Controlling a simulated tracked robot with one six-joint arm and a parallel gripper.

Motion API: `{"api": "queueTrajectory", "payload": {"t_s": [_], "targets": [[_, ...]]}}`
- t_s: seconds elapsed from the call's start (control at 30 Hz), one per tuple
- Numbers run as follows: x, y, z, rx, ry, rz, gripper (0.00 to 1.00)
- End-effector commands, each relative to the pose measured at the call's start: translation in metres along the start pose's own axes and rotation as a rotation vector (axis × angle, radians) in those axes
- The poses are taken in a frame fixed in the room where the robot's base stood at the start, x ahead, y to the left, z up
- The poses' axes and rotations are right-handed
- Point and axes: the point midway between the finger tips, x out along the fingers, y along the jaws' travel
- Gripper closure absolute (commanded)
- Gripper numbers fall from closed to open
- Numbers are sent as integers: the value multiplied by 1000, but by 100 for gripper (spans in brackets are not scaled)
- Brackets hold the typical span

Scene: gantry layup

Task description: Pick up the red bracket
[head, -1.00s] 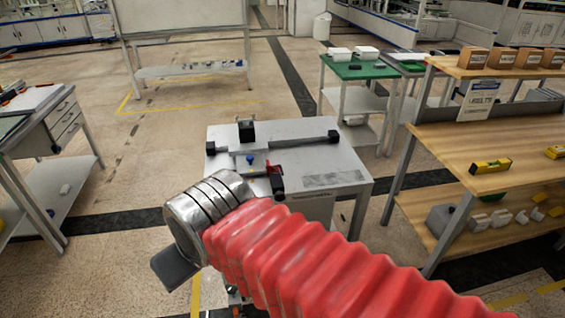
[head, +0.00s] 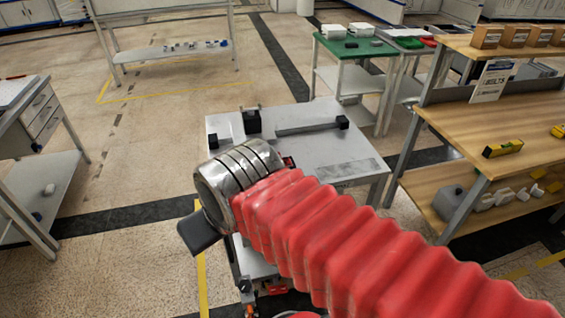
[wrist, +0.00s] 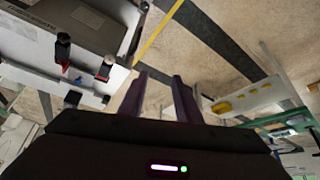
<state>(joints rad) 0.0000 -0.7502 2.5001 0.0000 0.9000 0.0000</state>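A small red part, likely the red bracket (head: 289,161), shows as a sliver on the grey table (head: 345,160) just past my metal wrist. My red-sleeved arm and wrist hide most of it in the head view. In the wrist view a small red part (wrist: 104,70) shows beside a black block at the upper left, tilted with the table. My gripper (wrist: 160,76) has its two fingers apart with nothing between them. It is apart from the table and points past its edge over the floor.
Black blocks and a rail (head: 305,127) stand on the grey table. A wooden bench (head: 475,125) with shelves is close on the right. A green-topped table (head: 355,47) stands behind. A drawer bench (head: 40,130) is at the left. Open floor lies between.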

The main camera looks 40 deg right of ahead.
Motion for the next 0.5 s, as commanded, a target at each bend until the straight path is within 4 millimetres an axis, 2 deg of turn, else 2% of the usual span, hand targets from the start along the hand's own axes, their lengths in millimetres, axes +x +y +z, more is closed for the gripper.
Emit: {"api": "queueTrajectory", "payload": {"t_s": [0.17, 0.27, 0.5], "targets": [[3, 3, -4, 7, 5, 7, 70], [11, 12, -12, 22, 19, 23, 70], [49, 59, -50, 91, 97, 107, 70]]}}
